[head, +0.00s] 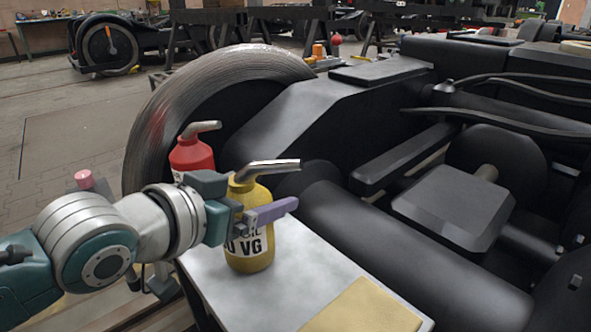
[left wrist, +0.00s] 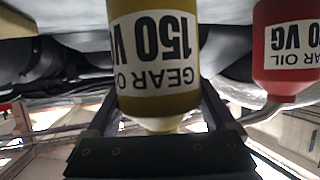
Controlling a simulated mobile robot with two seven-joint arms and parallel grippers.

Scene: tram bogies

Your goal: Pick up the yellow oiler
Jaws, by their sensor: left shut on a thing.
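The yellow oiler (head: 249,250), a bottle with a bent metal spout and a "VG" label, stands upright at the white tabletop (head: 215,285) in the head view. My left gripper (head: 264,209) is shut on its upper part from the left, with a purple finger across its near side. I cannot tell whether its base touches the tabletop. In the left wrist view the yellow oiler (left wrist: 155,60) shows upside down between the fingers, its label reading "GEAR OIL 150 VG". My right gripper is not in view.
A red oiler (head: 191,155) stands just behind and left of the yellow one. It also shows in the left wrist view (left wrist: 287,70). A flat yellow piece (head: 368,310) lies at the table's front. The dark bogie frame (head: 345,110) and wheel (head: 165,110) rise close behind and right.

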